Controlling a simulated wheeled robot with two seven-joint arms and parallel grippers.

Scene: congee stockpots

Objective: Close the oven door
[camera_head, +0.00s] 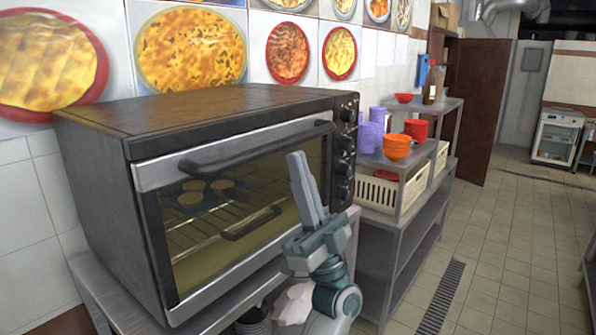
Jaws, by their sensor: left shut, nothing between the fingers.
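The oven (105,130) is a dark box with a brown-tinted top, standing at the left against the tiled wall. Its glass oven door (185,285) is upright against the oven front and looks shut; I cannot tell whether a small gap remains. The dark door handle (255,148) runs along the door's top. Wire racks and a muffin tin (202,192) show through the glass. My left gripper (298,157) points up in front of the door's right part, fingers together and empty, hiding some glass. I cannot tell whether it touches the door. My right gripper is out of view.
Control knobs (345,160) line the oven's right side. A metal shelf (408,215) to the right holds orange bowls (397,147), purple cups (371,137) and a cream crate (376,193). The tiled floor (500,260) at the right is open.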

